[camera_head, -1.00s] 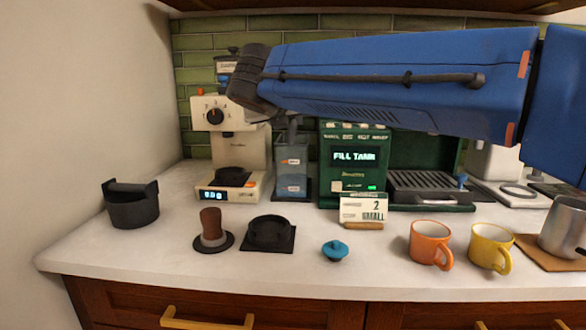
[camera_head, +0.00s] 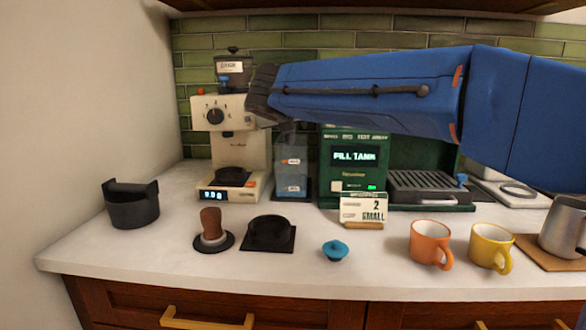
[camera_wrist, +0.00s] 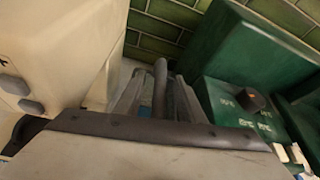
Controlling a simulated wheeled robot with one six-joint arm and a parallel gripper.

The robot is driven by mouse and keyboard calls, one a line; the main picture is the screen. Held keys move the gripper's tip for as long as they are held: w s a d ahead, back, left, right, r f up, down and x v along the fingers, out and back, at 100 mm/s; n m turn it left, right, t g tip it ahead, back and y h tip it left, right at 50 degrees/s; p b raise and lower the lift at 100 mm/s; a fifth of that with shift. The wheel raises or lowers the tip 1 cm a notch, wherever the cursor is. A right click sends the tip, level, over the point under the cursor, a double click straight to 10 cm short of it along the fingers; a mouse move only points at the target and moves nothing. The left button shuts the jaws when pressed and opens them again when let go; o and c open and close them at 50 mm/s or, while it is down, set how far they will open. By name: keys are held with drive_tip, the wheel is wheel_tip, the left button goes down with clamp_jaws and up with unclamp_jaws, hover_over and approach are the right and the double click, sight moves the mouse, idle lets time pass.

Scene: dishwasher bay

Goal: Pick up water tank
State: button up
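The water tank (camera_head: 291,172) is a clear, bluish container standing upright between the cream grinder and the green coffee machine. In the wrist view the tank (camera_wrist: 128,100) shows from above, with a dark curved handle or tube (camera_wrist: 160,88) rising at its middle. My gripper (camera_head: 262,96) is above and slightly left of the tank in the head view, coming in from the right. In the wrist view a broad grey gripper part (camera_wrist: 155,130) fills the bottom and hides the tank's near side. The fingertips are hidden, so I cannot see how far apart they are.
The cream grinder (camera_head: 232,140) stands close on the tank's left and the green machine (camera_head: 352,180) close on its right. In front are a small sign (camera_head: 363,209), a blue knobbed piece (camera_head: 335,251), a tamper (camera_head: 212,228) and an orange mug (camera_head: 428,243). The front counter is partly clear.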

clamp_jaws()
idle(1.3)
